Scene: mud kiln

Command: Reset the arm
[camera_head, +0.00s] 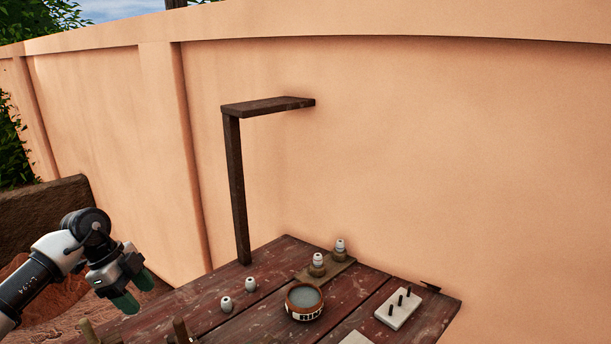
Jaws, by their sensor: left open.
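My left arm comes in from the left edge of the head view. My left gripper (135,291) is beyond the left edge of the wooden table (270,272), in the air, pointing down and to the right. Its two green-tipped fingers are apart, with nothing seen between them. My right gripper does not show.
On the table are a round labelled bowl (304,302), two loose white beads (226,304), a board (343,267) with two white-topped pieces, and a white block (399,309) with dark pegs. A wooden post (236,190) with a top arm stands at the back. A wall (420,160) lies behind.

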